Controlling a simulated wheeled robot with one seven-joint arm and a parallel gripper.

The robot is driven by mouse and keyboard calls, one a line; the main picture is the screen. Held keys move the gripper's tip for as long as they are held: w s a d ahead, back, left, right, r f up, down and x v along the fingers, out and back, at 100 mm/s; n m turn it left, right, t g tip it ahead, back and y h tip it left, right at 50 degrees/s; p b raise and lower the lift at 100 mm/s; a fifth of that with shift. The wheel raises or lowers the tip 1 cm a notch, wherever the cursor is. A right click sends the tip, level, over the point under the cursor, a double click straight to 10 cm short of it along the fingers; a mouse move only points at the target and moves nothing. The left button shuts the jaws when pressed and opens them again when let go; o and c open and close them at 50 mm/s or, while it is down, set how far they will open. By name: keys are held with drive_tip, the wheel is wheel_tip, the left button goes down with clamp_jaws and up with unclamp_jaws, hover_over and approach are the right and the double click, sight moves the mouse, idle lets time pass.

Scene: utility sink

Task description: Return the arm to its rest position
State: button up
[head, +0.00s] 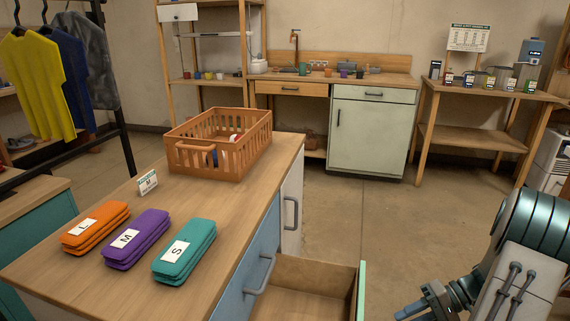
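My arm (528,250) shows in the lower right of the head view, bent, with its teal and grey links to the right of the counter. My gripper (408,309) is low at the bottom edge, to the right of the open drawer (300,283) and apart from it. Its bluish fingers point left and are partly cut off by the frame. I cannot make out the gap between them, and no held object shows.
The counter (130,200) bears an orange basket (220,142), a small card (147,182), and orange (96,227), purple (137,238) and teal (184,251) stacks labelled L, M and S. A sink cabinet (370,135) and wooden shelf (480,139) stand behind. The floor (395,215) between is clear.

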drive_tip(key=s+a+r+t+h+p, duration=0.1)
drive_tip(key=s+a+r+h+p, duration=0.2)
drive_tip(key=r, duration=1)
drive_tip(key=s+a+r+n+h+p, duration=0.1)
drive_tip(key=s+a+r+h+p, duration=0.2)
drive_tip(key=a+r+p, duration=0.6)
drive_tip(key=s+a+r+n+t+h+p, duration=0.1)
drive_tip(key=s+a+r+h+p, duration=0.2)
drive_tip(key=r+p, duration=0.7)
drive_tip(key=a+r+h, duration=0.2)
drive_tip(key=a+r, duration=0.2)
drive_tip(key=r, duration=0.3)
drive_tip(key=shift+r+t+h, duration=0.2)
drive_tip(key=shift+t+h, duration=0.1)
drive_tip(key=shift+h, duration=0.1)
